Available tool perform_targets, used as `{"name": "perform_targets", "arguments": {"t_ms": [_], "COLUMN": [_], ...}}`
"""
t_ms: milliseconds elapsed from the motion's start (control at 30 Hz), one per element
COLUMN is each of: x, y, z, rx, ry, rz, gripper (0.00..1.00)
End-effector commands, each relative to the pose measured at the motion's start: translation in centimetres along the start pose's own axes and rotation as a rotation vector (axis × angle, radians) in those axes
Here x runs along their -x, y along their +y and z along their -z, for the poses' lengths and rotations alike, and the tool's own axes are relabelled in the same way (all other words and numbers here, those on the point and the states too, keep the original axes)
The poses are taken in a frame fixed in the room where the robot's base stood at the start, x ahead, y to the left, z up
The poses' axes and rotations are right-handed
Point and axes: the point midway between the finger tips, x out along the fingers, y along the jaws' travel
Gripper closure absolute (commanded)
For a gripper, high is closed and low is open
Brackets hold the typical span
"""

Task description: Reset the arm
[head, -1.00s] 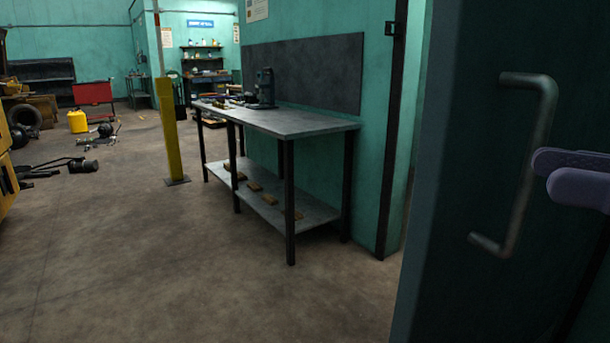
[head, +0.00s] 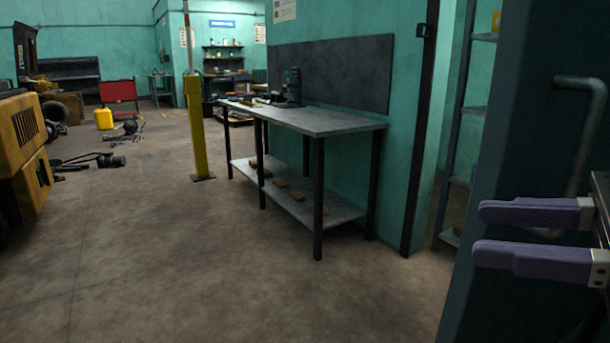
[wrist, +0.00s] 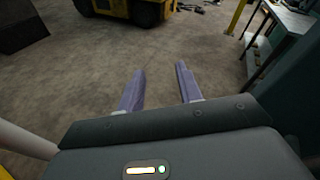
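My gripper (head: 480,232) is at the right edge of the head view. Its two purple fingers point left, with a clear gap between them. In the wrist view my gripper (wrist: 160,88) shows both purple fingers apart over bare floor, with nothing between them. In the head view the fingers are in front of the dark teal door (head: 520,130) and its handle (head: 584,150). I cannot tell from the head view how near the fingers are to the door. The rest of my arm is mostly out of view.
A metal workbench (head: 320,122) with a lower shelf stands against the teal wall. A yellow post (head: 197,125) is beyond it. The yellow forklift (head: 25,160) is at the left. Shelves (head: 470,110) show through the door opening. The middle floor (head: 210,260) is clear.

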Motion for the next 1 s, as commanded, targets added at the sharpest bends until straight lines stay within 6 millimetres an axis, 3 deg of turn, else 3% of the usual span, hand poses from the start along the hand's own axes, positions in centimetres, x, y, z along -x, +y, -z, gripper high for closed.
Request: {"name": "perform_targets", "arguments": {"t_ms": [267, 433, 500, 633, 800, 1000], "x": [-5.9, -9.8, -10.8, -11.6, -11.7, -11.7], "y": [0.6, 2.1, 2.8, 3.7, 4.2, 4.3], "z": [7.4, 15.5, 18.9, 23.9, 27.2, 28.1], "rx": [0.396, 0.887, 1.133, 1.539, 1.869, 1.967], "ry": [0.283, 0.55, 0.647, 0.754, 0.782, 0.778], "rz": [-0.072, -0.282, -0.425, -0.714, -0.997, -1.089], "gripper": [0.65, 0.65, 0.65, 0.65, 0.65, 0.65]}}
